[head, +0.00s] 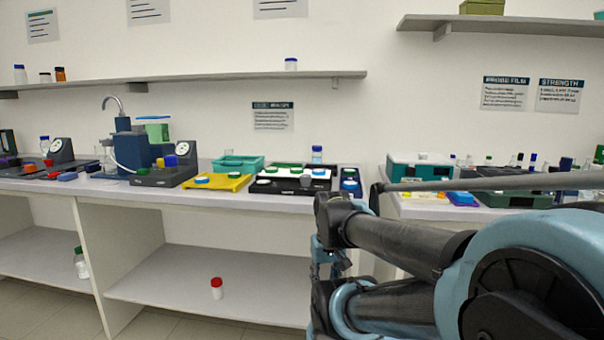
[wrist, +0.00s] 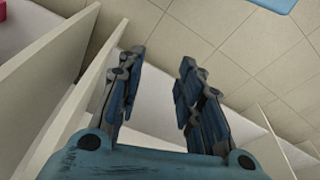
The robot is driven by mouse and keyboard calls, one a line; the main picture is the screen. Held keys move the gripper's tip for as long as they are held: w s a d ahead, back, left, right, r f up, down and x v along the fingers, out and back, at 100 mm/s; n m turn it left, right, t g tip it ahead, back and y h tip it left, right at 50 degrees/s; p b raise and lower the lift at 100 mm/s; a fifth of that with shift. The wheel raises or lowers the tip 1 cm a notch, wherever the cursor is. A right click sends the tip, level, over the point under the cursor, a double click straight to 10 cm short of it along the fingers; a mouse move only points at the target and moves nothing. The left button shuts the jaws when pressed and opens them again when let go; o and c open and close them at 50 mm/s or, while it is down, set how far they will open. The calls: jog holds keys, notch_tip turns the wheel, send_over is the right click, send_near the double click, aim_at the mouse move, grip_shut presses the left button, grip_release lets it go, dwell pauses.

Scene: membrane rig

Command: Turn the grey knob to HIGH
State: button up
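I cannot make out a grey knob or a HIGH mark for certain. Two dark control boxes with round white gauges stand on the left bench. The nearer box (head: 150,179) has a gauge and blue knob-like parts on top. The farther box (head: 40,172) at the far left has a gauge and small coloured parts, too small to read. My gripper (wrist: 161,62) is open and empty in the wrist view, above tiled floor and white bench panels. In the head view it is below the bench top, near the bench's right end, partly hidden by my arm.
The bench top (head: 280,198) also carries a blue apparatus (head: 126,145), a yellow tray (head: 217,183) and a teal tray (head: 237,164). A second bench with bottles stands at right, behind my arm. A wall shelf (head: 200,78) hangs above. A red-capped jar (head: 217,288) stands on the lower shelf.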

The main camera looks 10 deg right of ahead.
jog(key=shift+w+d, duration=0.15)
jog(key=shift+w, duration=0.3)
jog(key=o, duration=0.4)
jog(key=shift+s+r, duration=0.1)
jog(key=shift+o, duration=0.7)
jog(key=w+r+m, duration=0.1)
jog(key=w+r, duration=0.3)
jog(key=r, duration=0.4)
jog(key=shift+w+r+m, duration=0.15)
jog(key=shift+r+m, duration=0.1)
jog(key=shift+m, duration=0.15)
notch_tip(320, 180, up, 30)
jog(key=m+g, duration=0.2)
jog(key=m, duration=0.8)
send_over(306, 175)
notch_tip(306, 175, down, 17)
jog(key=shift+w+d+r, duration=0.1)
jog(key=shift+w, duration=0.05)
